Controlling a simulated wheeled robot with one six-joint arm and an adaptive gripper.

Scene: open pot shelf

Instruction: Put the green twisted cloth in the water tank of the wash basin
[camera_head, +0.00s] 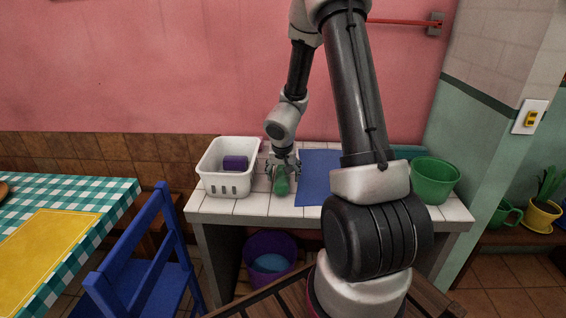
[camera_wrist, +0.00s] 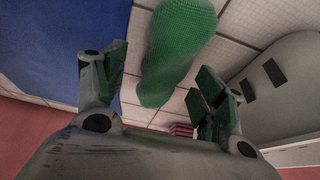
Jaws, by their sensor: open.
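The green twisted cloth (camera_head: 281,185) lies on the white tiled counter (camera_head: 240,207), between a white basket and a blue mat. In the wrist view the cloth (camera_wrist: 172,50) appears large, partly cut off by the top edge. My gripper (camera_head: 283,171) is over the cloth at its far end. In the wrist view my open gripper (camera_wrist: 162,72) has its fingers on either side of the cloth's near end; contact is not clear. No water tank can be clearly identified; my arm hides part of the counter's right side.
The white basket (camera_head: 212,182) holds a purple item (camera_head: 235,162). The blue mat (camera_head: 313,185) lies right of the cloth. A green bucket (camera_head: 434,184) stands at the counter's right. A purple bucket (camera_head: 252,277) is below. A blue chair (camera_head: 140,262) stands front left.

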